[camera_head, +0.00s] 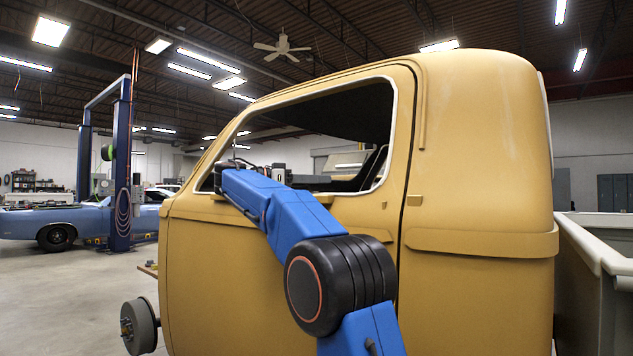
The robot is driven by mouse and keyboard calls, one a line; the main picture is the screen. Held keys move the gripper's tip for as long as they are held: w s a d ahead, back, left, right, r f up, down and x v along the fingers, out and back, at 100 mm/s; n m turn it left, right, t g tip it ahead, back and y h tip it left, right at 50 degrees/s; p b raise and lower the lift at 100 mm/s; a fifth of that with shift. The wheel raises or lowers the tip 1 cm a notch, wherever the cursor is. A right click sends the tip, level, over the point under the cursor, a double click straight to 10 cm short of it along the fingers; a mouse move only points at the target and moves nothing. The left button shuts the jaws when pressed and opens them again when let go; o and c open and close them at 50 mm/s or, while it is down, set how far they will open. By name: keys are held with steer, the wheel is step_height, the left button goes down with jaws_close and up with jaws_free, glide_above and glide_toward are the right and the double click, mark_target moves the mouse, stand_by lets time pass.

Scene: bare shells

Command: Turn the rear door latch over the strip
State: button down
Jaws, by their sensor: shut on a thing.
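A yellow cab shell (480,150) fills the middle and right, with a door (230,270) and an open window frame. My blue arm (290,215) rises from the bottom, bends at a black joint and reaches up left to the window opening. My gripper's fingers are not visible, hidden behind the arm or inside the cab. I cannot make out a latch or a strip with certainty.
A wheel hub (139,325) sticks out at lower left below the cab. A pale truck bed (600,260) stands close behind the cab at right. A blue car (70,225) and a blue lift post (121,170) stand farther left.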

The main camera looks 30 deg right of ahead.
steer(key=shift+s+m+g+y, duration=0.25)
steer(key=shift+m+g, duration=0.45)
steer(key=shift+g, duration=0.4)
steer(key=c, duration=1.5)
jaws_free()
steer(key=shift+c, duration=0.2)
steer(key=shift+a, duration=0.1)
